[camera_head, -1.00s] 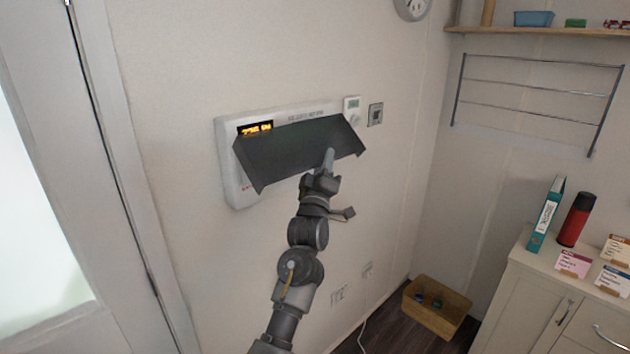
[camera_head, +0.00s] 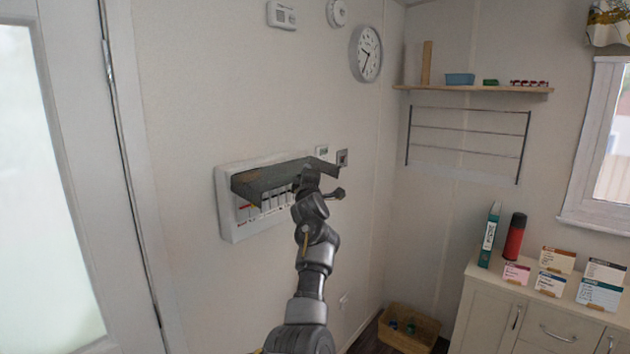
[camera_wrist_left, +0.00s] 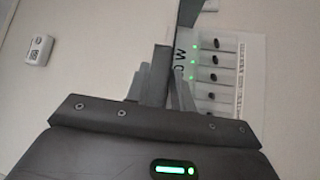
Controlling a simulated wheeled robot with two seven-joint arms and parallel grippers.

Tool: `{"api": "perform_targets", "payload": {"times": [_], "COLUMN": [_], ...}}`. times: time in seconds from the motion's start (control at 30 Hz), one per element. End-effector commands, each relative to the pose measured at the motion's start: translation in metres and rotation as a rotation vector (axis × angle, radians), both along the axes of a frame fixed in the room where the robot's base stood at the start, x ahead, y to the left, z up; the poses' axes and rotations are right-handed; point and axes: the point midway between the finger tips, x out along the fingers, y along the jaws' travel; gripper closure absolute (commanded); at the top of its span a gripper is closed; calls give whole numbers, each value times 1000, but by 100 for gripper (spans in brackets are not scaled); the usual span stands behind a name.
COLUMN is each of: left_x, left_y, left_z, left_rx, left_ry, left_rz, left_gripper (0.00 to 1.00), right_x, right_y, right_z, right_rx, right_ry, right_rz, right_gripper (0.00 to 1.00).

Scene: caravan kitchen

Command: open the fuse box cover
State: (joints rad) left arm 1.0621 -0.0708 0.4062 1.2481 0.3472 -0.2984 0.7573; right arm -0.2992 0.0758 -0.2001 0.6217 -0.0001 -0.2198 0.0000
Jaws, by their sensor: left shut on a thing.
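The white fuse box (camera_head: 228,205) is mounted on the wall. Its dark cover (camera_head: 265,178) is hinged along the top and swung up and outward, with the row of switches (camera_head: 268,203) showing below it. My left gripper (camera_head: 312,176) is at the cover's right end. In the left wrist view my left gripper (camera_wrist_left: 160,95) is shut on the cover (camera_wrist_left: 187,14), seen edge-on, and switches with green lights (camera_wrist_left: 205,70) show to its right. My right gripper is in neither view.
A small thermostat (camera_head: 321,152) and a wall switch (camera_head: 342,158) are right of the box. A door frame (camera_head: 128,170) stands to the left. A cabinet (camera_head: 490,300) with cards and a red flask (camera_head: 515,236) is at lower right.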

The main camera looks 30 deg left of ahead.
Motion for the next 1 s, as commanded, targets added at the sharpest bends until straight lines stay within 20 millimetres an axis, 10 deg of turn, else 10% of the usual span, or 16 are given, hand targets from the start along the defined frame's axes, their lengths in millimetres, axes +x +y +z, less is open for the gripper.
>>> {"api": "perform_targets", "payload": {"times": [0.43,0.47,0.57,1.0], "left_x": [-3,-3,-3,-14], "left_y": [6,6,6,-6], "left_z": [9,8,7,-4], "left_rx": [1,1,-1,-6], "left_ry": [-9,-9,-8,-4], "left_rz": [11,11,10,7], "left_gripper": [100,73,60,60], "right_x": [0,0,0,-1], "right_y": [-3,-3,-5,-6], "right_z": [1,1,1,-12], "right_rx": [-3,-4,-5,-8], "right_ry": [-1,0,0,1], "right_rz": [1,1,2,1], "right_gripper": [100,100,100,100]}}
